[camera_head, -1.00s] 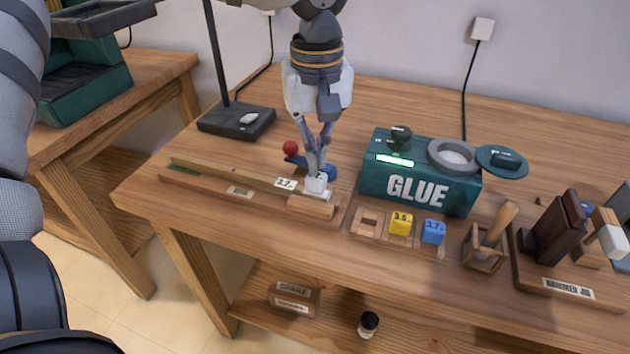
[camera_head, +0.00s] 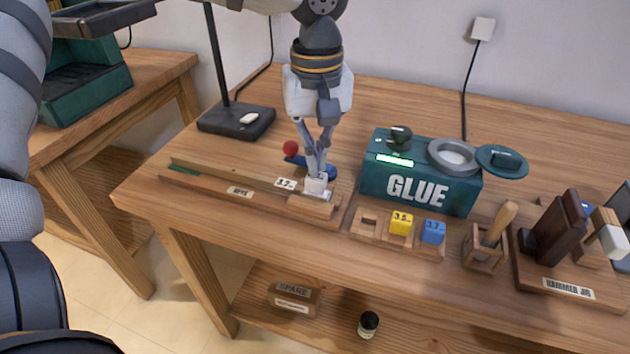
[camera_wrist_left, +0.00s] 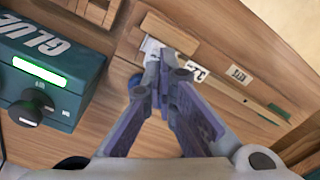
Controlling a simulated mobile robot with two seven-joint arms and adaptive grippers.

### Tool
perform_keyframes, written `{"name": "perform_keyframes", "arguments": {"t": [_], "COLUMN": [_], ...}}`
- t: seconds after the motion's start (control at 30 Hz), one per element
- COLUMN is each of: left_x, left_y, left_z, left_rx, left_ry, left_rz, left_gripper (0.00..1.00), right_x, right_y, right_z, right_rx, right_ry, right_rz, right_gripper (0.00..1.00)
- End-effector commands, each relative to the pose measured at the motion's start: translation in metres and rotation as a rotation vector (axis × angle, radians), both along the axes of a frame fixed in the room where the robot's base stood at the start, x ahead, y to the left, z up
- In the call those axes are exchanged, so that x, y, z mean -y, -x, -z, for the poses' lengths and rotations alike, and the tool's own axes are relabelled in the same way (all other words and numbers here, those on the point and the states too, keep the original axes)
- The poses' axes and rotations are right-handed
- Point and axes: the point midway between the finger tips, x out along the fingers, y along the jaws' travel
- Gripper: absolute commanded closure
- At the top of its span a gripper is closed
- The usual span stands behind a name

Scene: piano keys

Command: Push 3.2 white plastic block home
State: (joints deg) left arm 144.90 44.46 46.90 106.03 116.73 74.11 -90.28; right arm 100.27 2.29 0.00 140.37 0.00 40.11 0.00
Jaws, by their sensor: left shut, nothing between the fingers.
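The white plastic block (camera_head: 316,187) sits at the right end of a long wooden key rail (camera_head: 230,181), by a small white number label. It also shows in the wrist view (camera_wrist_left: 150,46), partly hidden by my fingertips. My left gripper (camera_head: 317,174) is shut and empty, pointing down with its fingertips at the top of the block. In the wrist view the fingertips (camera_wrist_left: 164,62) overlap the block, and I cannot tell whether they touch it. How deep the block sits is hard to see. My right gripper is not in view.
A tray (camera_head: 372,235) with a yellow block (camera_head: 401,223) and a blue block (camera_head: 433,232) lies to the right. The green glue box (camera_head: 415,188) stands behind it. A red ball (camera_head: 290,148) and a blue part (camera_head: 328,170) are close behind my gripper.

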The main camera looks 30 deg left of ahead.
Motion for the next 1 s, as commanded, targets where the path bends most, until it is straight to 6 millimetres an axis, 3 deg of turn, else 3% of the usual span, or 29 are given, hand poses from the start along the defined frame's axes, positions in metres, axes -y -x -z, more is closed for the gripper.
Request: {"name": "perform_keyframes", "arguments": {"t": [1.0], "left_x": [0.000], "left_y": [0.000], "left_z": [0.016], "left_rx": [-0.001], "left_ry": [0.000], "left_rz": [0.000], "left_gripper": [1.00], "right_x": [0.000], "right_y": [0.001], "right_z": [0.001], "right_rx": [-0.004], "right_ry": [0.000], "right_rz": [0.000], "right_gripper": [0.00]}}
